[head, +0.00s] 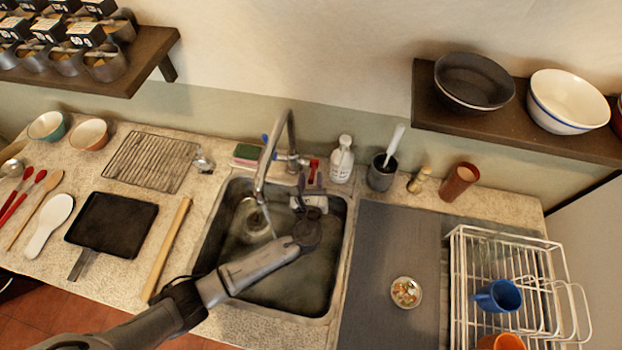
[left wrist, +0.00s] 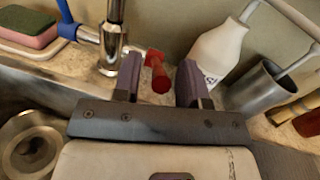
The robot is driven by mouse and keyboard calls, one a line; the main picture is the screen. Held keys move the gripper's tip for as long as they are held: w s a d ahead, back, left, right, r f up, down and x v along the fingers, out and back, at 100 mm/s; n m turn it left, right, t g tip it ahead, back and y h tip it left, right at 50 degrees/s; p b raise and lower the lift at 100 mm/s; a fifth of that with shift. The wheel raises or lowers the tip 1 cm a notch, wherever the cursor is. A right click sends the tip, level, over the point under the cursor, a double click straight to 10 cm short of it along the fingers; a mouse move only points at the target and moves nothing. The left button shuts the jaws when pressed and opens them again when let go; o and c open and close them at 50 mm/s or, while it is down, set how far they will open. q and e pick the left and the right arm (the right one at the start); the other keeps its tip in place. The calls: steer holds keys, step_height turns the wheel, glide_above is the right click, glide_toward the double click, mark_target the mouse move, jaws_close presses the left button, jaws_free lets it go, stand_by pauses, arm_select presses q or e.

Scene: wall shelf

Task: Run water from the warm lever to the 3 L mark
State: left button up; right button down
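The chrome faucet (head: 289,135) arches over the sink (head: 345,240), with a blue lever on its left and a red lever (head: 313,172) on its right. A thin pale streak, perhaps water, shows below the spout. A round metal vessel (head: 250,226) stands in the sink under the spout; it also shows in the left wrist view (left wrist: 30,145). I cannot read any litre mark on it. My left gripper (head: 312,191) is over the back of the sink, open, its fingers on either side of the red lever (left wrist: 158,76) in the left wrist view. Contact is unclear. My right gripper is out of view.
A sponge (left wrist: 28,22) lies left of the faucet. A white bottle (head: 342,160) and a grey cup with a brush (head: 381,174) stand close to its right. The dish rack (head: 465,290) is at the far right, and a wooden rolling pin (head: 168,250) lies left of the sink.

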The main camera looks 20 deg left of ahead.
arm_select(q)
steer(key=shift+c, duration=0.2)
jaws_close()
stand_by(0.4)
